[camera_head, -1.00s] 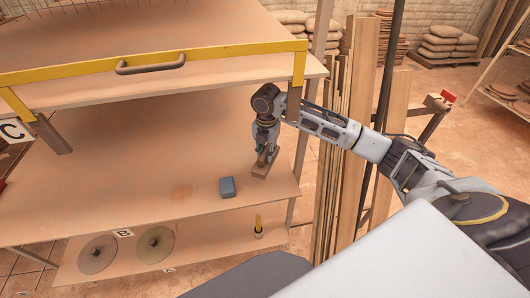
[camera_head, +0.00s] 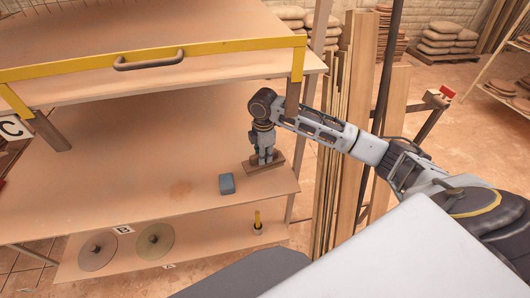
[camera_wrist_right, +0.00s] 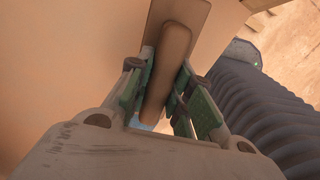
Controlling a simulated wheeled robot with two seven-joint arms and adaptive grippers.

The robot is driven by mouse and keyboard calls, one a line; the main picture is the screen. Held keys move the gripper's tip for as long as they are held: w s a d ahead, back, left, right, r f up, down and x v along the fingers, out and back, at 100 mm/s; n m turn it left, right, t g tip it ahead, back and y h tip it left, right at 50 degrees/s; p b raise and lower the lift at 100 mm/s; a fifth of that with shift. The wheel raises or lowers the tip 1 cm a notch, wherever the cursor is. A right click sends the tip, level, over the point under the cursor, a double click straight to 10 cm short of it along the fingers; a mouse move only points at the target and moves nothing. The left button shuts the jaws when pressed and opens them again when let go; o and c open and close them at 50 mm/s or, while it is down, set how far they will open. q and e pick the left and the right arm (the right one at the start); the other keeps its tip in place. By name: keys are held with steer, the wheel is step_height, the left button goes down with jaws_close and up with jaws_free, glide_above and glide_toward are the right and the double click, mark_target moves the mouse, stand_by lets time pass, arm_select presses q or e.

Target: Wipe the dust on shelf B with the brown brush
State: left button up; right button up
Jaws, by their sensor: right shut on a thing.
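The brown brush (camera_head: 255,169) is on or just above shelf B (camera_head: 110,190), near its right end; whether it touches is hard to tell. My right gripper (camera_head: 264,161) is over it and shut on its handle. In the right wrist view, the brush handle (camera_wrist_right: 168,62) runs between the green-padded fingers (camera_wrist_right: 160,100), with its flat base (camera_wrist_right: 190,10) beyond. A faint reddish-brown dust patch (camera_head: 181,188) lies on shelf B, left of the brush. The label B (camera_head: 124,229) is on the shelf's front edge. My left gripper is not seen.
A blue-grey block (camera_head: 227,184) stands between the dust patch and the brush. A board with a yellow bar and handle (camera_head: 150,60) overhangs the shelf, with a post (camera_head: 295,90) at right. Two discs (camera_head: 155,241) and a yellow-handled tool (camera_head: 257,220) are below.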

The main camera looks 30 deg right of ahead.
mark_target(251, 167)
steer(key=m, duration=0.3)
steer(key=s+a+m, duration=0.1)
steer(key=shift+a+f, duration=0.1)
steer(key=shift+f, duration=0.1)
steer(key=m, duration=0.3)
steer(key=a+m+p, duration=0.1)
steer(key=shift+s+f+m, duration=0.25)
steer(key=shift+s+m, duration=0.05)
steer(key=shift+s, duration=0.05)
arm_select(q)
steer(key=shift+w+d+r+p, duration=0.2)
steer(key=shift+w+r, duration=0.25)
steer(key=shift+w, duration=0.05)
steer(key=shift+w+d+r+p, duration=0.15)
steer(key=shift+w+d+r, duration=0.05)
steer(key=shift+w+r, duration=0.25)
arm_select(e)
steer(key=shift+s+a+f+m, duration=0.1)
steer(key=shift+s+a+m, duration=0.2)
steer(key=shift+m, duration=0.95)
steer(key=shift+s+a+f+m, duration=0.1)
steer(key=shift+s+a+m, duration=0.2)
steer(key=shift+m, duration=0.9)
steer(key=shift+s+a+f+m, duration=0.15)
steer(key=shift+a+m, duration=0.2)
steer(key=shift+m, duration=0.9)
steer(key=shift+s+a+m, duration=0.1)
steer(key=shift+s+m, duration=0.05)
steer(key=shift+m, duration=0.35)
